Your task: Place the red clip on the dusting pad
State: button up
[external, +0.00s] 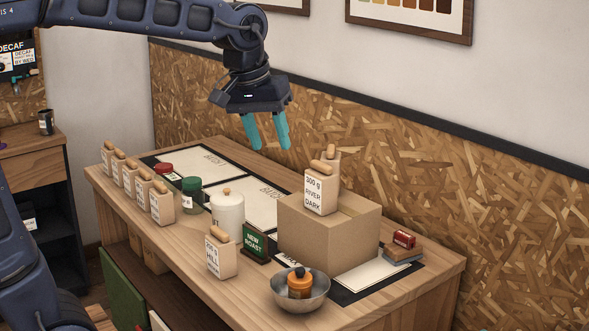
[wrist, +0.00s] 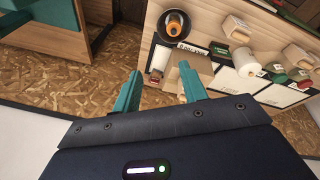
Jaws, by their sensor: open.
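A small red block-like piece (external: 404,238), the only thing here that looks like the red clip, is at the right end of the table. It appears to rest on a flat blue-grey and brown pad (external: 403,254), probably the dusting pad; the exact contact is unclear. The red piece also shows small in the wrist view (wrist: 155,75), between my fingertips in the picture but well beyond them. My gripper (external: 271,146) is open and empty, high above the back of the table, left of the cardboard box. Its teal fingers show in the wrist view (wrist: 160,68).
The cardboard box (external: 326,239) carries paper coffee bags (external: 320,194) just left of the red piece. The wall rises behind.

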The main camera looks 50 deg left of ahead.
jog(key=s+f+m, duration=0.3)
jog(key=s+f, duration=0.1)
jog(key=s, duration=0.6)
jog(key=s+d+f+m+t, duration=0.1)
jog(key=s+f+m, duration=0.1)
jog(key=s, duration=0.8)
jog(key=shift+s+d+f+m, duration=0.25)
jog(key=shift+s+f+m, duration=0.15)
jog(key=shift+f, duration=0.5)
